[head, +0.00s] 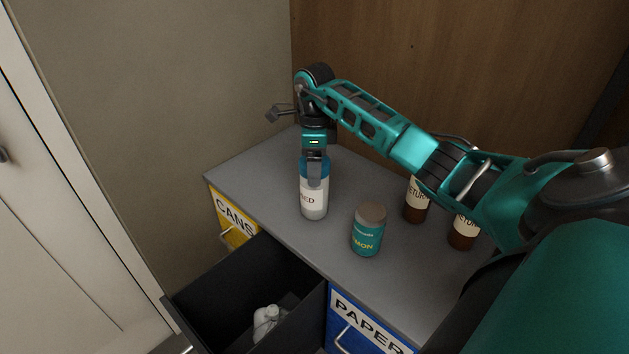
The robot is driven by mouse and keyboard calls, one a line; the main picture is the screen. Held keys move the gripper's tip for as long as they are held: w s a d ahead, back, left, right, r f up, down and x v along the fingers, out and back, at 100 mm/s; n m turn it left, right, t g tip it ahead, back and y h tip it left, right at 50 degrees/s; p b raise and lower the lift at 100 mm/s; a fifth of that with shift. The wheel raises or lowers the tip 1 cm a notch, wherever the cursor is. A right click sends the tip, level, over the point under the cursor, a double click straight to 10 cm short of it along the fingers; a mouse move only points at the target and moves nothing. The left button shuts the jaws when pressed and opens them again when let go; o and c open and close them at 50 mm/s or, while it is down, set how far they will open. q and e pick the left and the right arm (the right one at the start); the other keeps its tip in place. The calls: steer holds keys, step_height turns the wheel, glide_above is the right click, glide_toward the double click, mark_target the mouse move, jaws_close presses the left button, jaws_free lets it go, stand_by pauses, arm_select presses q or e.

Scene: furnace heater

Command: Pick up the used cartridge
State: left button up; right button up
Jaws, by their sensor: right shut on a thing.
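The used cartridge (314,203) is a white and blue cylinder with a label that reads "...SED", partly covered by a finger. It stands upright on the grey cabinet top, or just above it; I cannot tell if its base touches. My right gripper (315,178) points down over it from above and is shut on its upper part. My right arm reaches in from the right side. My left gripper does not show.
A teal jar (368,232) with a brown lid stands close by to the right. Two brown bottles (416,205) labelled "RETURN" stand behind it, partly under my arm. An open dark drawer (220,292) holds white items. Yellow "CANS" (233,216) and blue "PAPER" (362,322) fronts flank it.

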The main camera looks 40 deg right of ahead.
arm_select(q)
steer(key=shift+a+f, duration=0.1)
arm_select(e)
steer(key=c, duration=0.9)
steer(key=shift+r, duration=0.2)
steer(key=shift+c, duration=0.2)
